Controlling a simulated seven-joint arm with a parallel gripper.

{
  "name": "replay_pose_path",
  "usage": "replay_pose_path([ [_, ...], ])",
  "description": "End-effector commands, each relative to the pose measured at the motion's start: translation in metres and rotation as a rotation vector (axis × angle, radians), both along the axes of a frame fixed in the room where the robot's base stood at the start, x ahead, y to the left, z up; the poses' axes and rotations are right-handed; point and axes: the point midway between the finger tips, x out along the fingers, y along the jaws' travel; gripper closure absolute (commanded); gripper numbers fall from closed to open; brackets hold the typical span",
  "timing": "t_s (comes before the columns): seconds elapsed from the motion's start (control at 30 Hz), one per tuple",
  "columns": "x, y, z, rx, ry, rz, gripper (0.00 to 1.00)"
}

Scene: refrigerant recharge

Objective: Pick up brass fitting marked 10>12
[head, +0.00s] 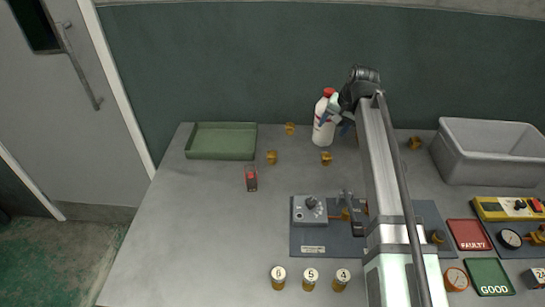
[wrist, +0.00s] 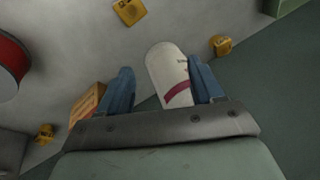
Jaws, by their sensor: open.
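Several small brass fittings stand on the table. In the head view, one is at the back (head: 290,128), one left of it (head: 272,157), one in front of the white bottle (head: 326,158) and one right of my arm (head: 415,142). No 10>12 mark is readable on any. My gripper (head: 338,113) is open beside the upper part of the white bottle (head: 321,132). In the wrist view, a white rounded body with a magenta band (wrist: 168,72) shows between the blue fingers. An orange-brown block (wrist: 86,103), perhaps a fitting, is partly hidden by the left finger.
A green tray (head: 190,154) lies at the back left and a grey bin (head: 490,175) at the back right. A red-filled vessel (head: 251,178) stands mid-table. A grey fixture (head: 306,212) and numbered brass pieces (head: 310,279) are in front. The left front table is clear.

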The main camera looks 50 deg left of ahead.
Motion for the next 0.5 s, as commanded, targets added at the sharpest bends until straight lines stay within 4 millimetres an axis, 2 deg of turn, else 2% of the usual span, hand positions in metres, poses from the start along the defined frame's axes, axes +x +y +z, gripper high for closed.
replay_pose_path([
  [0.03, -0.017, 0.019, -0.001, -0.022, 0.026, 0.001, 0.34],
  [0.2, -0.076, 0.066, -0.004, -0.105, 0.107, -0.035, 0.34],
  [0.4, -0.138, 0.106, -0.001, -0.204, 0.177, -0.158, 0.34],
  [0.5, -0.156, 0.115, 0.003, -0.242, 0.2, -0.275, 0.34],
])
